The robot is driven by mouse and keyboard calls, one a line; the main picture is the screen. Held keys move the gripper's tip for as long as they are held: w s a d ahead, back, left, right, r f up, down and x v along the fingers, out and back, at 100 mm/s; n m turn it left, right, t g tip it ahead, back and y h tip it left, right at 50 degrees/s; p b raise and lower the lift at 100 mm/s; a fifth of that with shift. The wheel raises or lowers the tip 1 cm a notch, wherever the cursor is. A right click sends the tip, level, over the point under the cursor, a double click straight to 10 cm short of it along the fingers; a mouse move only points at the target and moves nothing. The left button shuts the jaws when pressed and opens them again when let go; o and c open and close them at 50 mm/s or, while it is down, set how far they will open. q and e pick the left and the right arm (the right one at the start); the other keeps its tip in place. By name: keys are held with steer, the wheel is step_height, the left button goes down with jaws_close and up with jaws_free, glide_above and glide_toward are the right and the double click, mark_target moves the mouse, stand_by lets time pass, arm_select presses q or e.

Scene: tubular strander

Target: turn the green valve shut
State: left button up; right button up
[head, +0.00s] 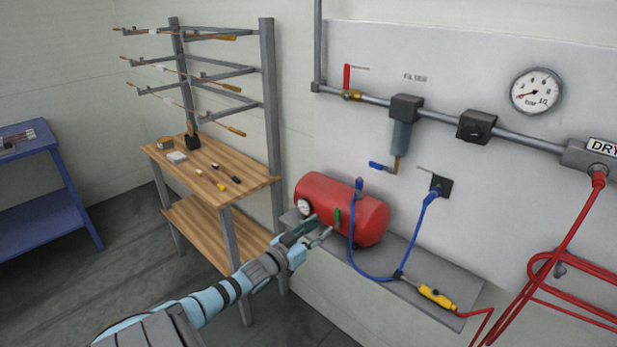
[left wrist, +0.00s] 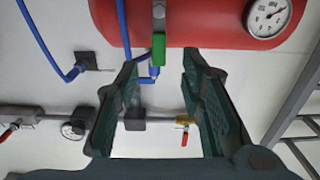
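The green valve (head: 338,215) is a small upright green handle on the front of the red tank (head: 318,197). In the left wrist view the green handle (left wrist: 159,50) hangs in front of the tank (left wrist: 190,22), near the gap between my fingertips. My left gripper (head: 314,231) is at the tank's front, just left of the handle in the head view. Its two fingers stand apart with nothing between them in the left wrist view (left wrist: 158,72). I cannot tell whether a finger touches the handle. My right gripper is in neither view.
The tank sits on a grey shelf (head: 440,272) with a blue hose (head: 415,240) and a yellow tool (head: 436,296). A red-handled valve (head: 347,78) and filter (head: 401,135) are on the wall pipe. A wooden bench (head: 245,180) stands left; red hoses (head: 545,270) hang right.

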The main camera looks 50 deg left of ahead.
arm_select(q)
steer(key=s, duration=0.4)
steer(key=shift+s+d, duration=0.35)
steer(key=s+f+m+g+y, duration=0.1)
steer(key=s+f+g, duration=0.2)
steer(key=s+f, duration=0.5)
steer(key=s+f+g, duration=0.4)
steer(key=f, duration=0.8)
steer(key=s+f+m+g+y, duration=0.1)
steer(key=s+f+g, duration=0.2)
steer(key=s+f, duration=0.5)
steer(key=s+d+f+g+h, duration=0.2)
steer(key=s+d+f+g, duration=0.4)
steer(key=s+d+f, duration=0.9)
steer(key=s+d+h, duration=0.1)
steer(key=s+d, duration=0.3)
steer(key=d, duration=0.5)
steer(key=shift+f+g, duration=0.3)
steer(key=shift+f, duration=0.05)
